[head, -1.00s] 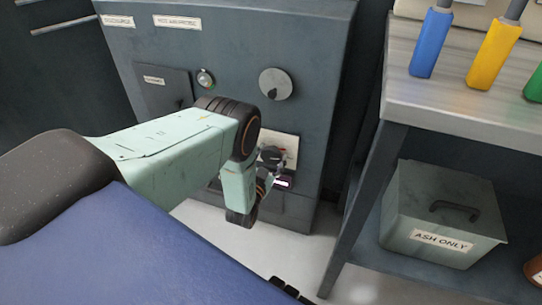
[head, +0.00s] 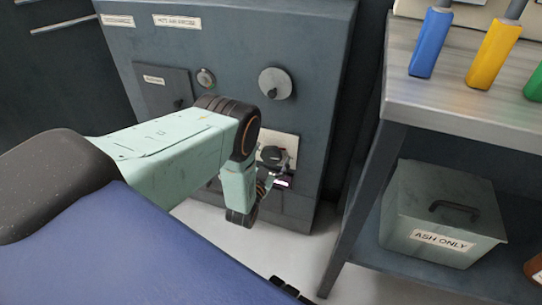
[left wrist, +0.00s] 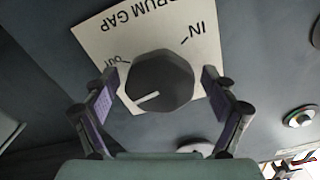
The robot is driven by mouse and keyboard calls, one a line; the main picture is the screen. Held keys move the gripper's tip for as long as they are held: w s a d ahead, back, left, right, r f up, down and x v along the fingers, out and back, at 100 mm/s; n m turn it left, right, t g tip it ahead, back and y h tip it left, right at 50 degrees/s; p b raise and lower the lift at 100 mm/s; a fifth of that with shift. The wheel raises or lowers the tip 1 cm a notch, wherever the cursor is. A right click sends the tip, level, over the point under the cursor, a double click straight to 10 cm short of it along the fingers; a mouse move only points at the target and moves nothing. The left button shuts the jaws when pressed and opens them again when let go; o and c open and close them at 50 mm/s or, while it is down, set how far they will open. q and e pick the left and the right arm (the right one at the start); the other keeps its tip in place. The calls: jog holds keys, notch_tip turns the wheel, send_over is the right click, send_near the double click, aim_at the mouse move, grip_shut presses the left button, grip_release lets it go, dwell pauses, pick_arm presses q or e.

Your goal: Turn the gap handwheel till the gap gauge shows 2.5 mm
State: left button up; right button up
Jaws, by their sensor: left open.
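The gap handwheel (left wrist: 165,82) is a dark, many-sided knob with a white pointer line. It sits on a pale plate (left wrist: 105,42) marked DRUM GAP, IN and OUT, upside down in the left wrist view. The knob also shows in the head view (head: 272,156). My left gripper (left wrist: 160,86) is open, one finger on each side of the knob, with visible gaps. In the head view it (head: 263,187) hangs just below the knob.
A larger round dial (head: 276,84) and a small round button (head: 206,78) are higher on the grey cabinet. A bench (head: 450,110) with coloured-handled tools stands at the right, above an ASH ONLY box (head: 440,215). Floor between is clear.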

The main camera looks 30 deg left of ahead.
pick_arm(q)
jog(key=v, duration=1.2)
jog(key=shift+w+a, duration=0.1)
jog(key=x, duration=1.2)
dwell(0.4)
